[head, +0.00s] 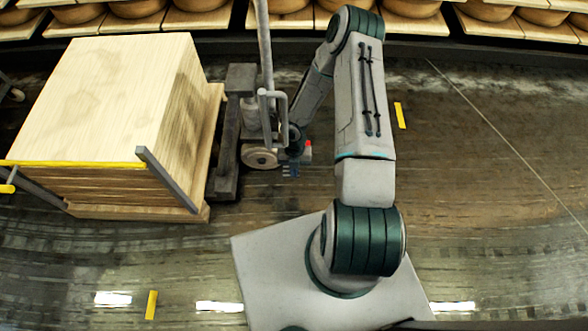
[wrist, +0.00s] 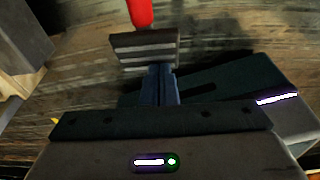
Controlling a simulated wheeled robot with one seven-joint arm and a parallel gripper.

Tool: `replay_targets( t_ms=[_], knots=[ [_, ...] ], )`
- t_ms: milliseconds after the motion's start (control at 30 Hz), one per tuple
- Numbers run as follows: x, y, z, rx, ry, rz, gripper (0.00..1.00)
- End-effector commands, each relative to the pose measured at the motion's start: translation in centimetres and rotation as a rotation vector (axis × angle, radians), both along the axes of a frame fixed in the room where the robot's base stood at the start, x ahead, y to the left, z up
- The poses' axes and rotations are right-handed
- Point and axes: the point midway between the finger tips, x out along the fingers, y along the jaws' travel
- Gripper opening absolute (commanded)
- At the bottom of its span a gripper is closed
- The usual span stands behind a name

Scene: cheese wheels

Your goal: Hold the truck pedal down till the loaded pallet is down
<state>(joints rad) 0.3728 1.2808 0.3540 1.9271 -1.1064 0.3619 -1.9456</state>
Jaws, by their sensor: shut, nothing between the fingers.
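The pallet truck (head: 241,95), with its upright handle and a round wheel (head: 260,157), stands at the right end of the loaded pallet (head: 190,214). A tall pale wooden load (head: 115,90) covers most of the pallet; I cannot tell whether the pallet touches the floor. A red-tipped part (head: 308,145) shows low beside the truck; a red part (wrist: 140,12) also shows in the wrist view. Below it is a grey ribbed pedal plate (wrist: 145,48). My gripper (head: 291,168) is shut and empty, its fingertips (wrist: 157,70) at the plate's near edge; contact is unclear.
Shelves of cheese wheels (head: 410,10) run along the back. A yellow rail (head: 75,164) and a grey bar (head: 168,180) border the load's near side. Yellow floor marks (head: 400,115) lie to the right and front. The floor at right (head: 480,170) is clear.

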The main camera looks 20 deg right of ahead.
Motion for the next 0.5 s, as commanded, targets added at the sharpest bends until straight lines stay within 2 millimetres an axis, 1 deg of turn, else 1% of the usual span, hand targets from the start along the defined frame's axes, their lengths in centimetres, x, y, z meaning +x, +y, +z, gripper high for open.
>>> replay_targets(
  t_ms=[33,267,367,500],
  knots=[
    [0.0,-0.2,-0.4,-0.002,0.001,-0.002,0.0],
    [0.0,-0.2,0.0,-0.002,-0.001,-0.002,0.0],
    [0.0,-0.2,0.9,-0.002,-0.001,-0.002,0.0],
    [0.0,-0.1,3.0,-0.002,-0.002,-0.001,0.0]
  ],
)
